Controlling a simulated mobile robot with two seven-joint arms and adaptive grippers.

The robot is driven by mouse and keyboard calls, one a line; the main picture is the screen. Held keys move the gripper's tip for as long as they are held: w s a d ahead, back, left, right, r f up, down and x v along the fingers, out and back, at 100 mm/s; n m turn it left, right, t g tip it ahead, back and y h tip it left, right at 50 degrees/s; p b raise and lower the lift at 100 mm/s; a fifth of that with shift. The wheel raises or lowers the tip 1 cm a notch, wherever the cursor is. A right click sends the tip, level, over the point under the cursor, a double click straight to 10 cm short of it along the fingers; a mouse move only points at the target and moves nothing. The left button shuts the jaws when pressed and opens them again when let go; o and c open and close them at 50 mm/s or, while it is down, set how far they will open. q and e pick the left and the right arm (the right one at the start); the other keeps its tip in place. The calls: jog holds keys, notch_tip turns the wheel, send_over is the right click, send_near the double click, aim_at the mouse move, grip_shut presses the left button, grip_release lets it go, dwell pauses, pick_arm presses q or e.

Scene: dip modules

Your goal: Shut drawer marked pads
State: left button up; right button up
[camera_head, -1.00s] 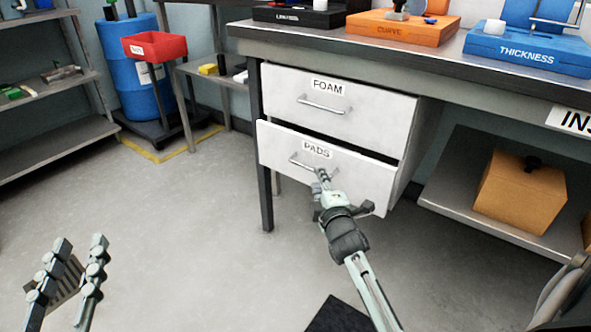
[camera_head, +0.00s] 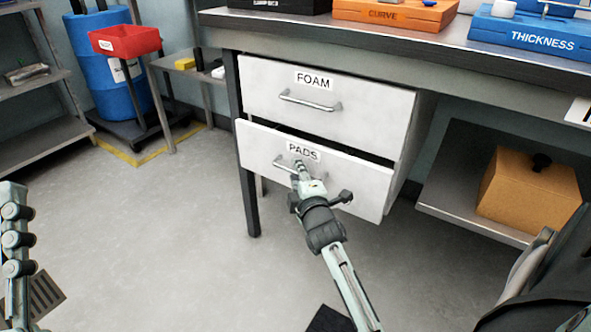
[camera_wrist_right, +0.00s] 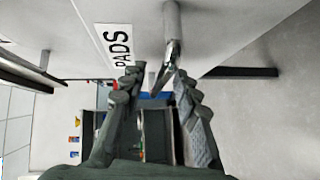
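The drawer marked PADS (camera_head: 350,185) is the lower white drawer under the bench. It stands partly out, with a dark gap above its front and its side showing. Its metal bar handle (camera_head: 283,167) is partly hidden by my right gripper (camera_head: 298,170). In the right wrist view, the handle (camera_wrist_right: 172,30) runs down toward the space between the spread fingers of this gripper (camera_wrist_right: 157,82); contact cannot be told. The PADS label (camera_wrist_right: 116,45) is beside it. My left gripper (camera_head: 17,240) is cut off by the left edge, well away from the drawer.
To the right, a lower shelf (camera_head: 470,217) holds an orange-brown box (camera_head: 525,190). A blue drum (camera_head: 118,75) and red bin (camera_head: 125,40) stand back left. The floor before the drawers is open.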

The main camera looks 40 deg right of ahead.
jog(key=shift+w, duration=0.15)
jog(key=shift+c, duration=0.5)
grip_shut()
